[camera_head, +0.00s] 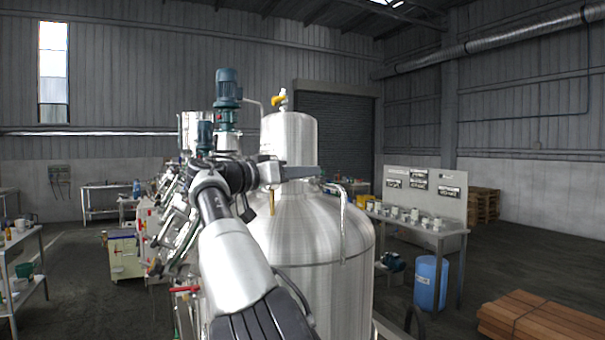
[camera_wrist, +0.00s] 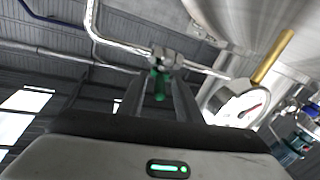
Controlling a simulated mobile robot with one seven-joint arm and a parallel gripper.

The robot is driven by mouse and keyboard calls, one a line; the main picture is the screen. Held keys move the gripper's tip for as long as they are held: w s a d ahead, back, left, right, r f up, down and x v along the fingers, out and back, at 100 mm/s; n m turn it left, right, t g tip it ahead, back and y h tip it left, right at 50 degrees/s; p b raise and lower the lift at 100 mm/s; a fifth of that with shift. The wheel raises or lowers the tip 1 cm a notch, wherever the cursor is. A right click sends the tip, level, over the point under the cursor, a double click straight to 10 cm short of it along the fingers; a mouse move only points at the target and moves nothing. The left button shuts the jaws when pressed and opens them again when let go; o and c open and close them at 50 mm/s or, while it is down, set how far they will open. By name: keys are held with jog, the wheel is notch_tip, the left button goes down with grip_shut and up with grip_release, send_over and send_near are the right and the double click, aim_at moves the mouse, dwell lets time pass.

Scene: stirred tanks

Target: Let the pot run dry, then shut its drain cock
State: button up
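A large brushed-steel pot (camera_head: 310,235) stands in the middle of the head view, partly hidden behind my arm. In the wrist view, a small cock with a green handle (camera_wrist: 160,86) sits on a bent steel pipe (camera_wrist: 112,42). I cannot tell whether it is the pot's drain cock. My gripper (camera_wrist: 160,88) has its two dark fingers apart, with the green handle showing in the gap between them; contact is not visible. A red-handled valve (camera_head: 186,290) shows low at left in the head view. Any outflow and the level inside the pot are hidden.
A round gauge (camera_wrist: 240,106) and a brass-coloured rod (camera_wrist: 272,56) are close on the right in the wrist view. A bench with cups (camera_head: 418,222), a blue drum (camera_head: 430,283) and stacked brown boards (camera_head: 540,316) stand to the right. Floor shows between them.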

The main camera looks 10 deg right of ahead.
jog(key=b+v, duration=0.1)
jog(key=v, duration=1.6)
jog(key=shift+s+a, duration=0.15)
jog(key=shift+a, duration=0.1)
jog(key=shift+c, duration=0.4)
